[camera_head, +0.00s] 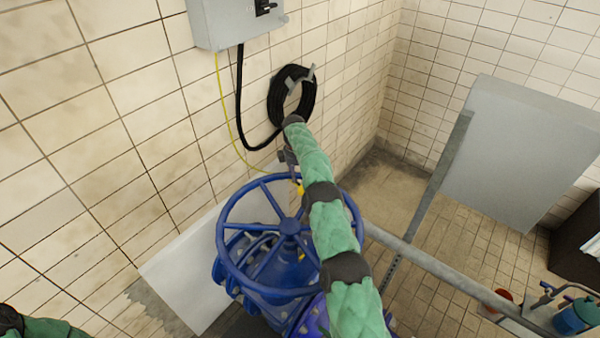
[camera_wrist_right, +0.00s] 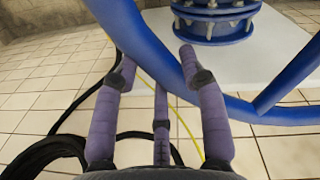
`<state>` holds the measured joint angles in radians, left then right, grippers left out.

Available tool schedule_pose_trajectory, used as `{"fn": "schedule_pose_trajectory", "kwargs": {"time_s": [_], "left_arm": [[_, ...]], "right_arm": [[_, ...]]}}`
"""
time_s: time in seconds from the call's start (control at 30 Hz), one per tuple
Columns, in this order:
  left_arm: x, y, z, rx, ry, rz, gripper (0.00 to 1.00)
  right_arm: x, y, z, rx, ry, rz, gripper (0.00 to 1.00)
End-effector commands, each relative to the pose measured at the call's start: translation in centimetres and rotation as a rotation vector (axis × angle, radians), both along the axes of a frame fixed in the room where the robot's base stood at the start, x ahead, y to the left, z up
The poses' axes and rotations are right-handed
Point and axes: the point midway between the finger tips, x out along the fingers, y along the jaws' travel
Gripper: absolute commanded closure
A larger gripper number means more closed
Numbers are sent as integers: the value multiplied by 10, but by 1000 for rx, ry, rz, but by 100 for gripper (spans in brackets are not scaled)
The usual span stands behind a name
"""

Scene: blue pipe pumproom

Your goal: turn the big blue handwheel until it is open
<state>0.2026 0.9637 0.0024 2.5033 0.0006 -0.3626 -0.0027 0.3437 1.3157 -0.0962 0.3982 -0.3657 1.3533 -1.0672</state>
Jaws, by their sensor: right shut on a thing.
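The big blue handwheel (camera_head: 290,227) sits on top of a blue valve body (camera_head: 270,312) in the lower middle of the head view. It is a round rim with spokes meeting at a hub. My right arm, in a green sleeve, reaches over the right part of the wheel. My right gripper (camera_head: 291,160) is at the far edge of the rim, partly hidden by the wrist. In the right wrist view, its purple fingers (camera_wrist_right: 157,64) are shut on the blue rim (camera_wrist_right: 140,38). My left gripper is out of view; only a bit of that arm shows at lower left.
A tiled wall with a grey box (camera_head: 232,22), a coiled black cable (camera_head: 276,98) and a thin yellow cable (camera_head: 226,105) stands behind the wheel. A grey metal rail (camera_head: 440,268) runs close by on the right. A large grey panel (camera_head: 525,150) stands beyond it.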

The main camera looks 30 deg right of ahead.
Motion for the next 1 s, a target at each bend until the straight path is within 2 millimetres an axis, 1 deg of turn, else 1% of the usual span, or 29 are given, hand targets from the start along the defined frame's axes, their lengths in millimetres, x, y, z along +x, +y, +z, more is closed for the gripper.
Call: {"fn": "schedule_pose_trajectory", "kwargs": {"time_s": [0.1,0.57,0.6,0.67,1.0], "left_arm": [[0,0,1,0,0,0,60],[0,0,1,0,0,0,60],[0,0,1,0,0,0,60],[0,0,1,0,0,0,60],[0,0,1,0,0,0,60]], "right_arm": [[4,4,3,1,-8,9,100],[4,5,2,2,-8,13,100],[4,5,2,2,-8,13,50],[4,4,2,1,-7,13,33],[3,3,2,1,-2,14,33]]}}
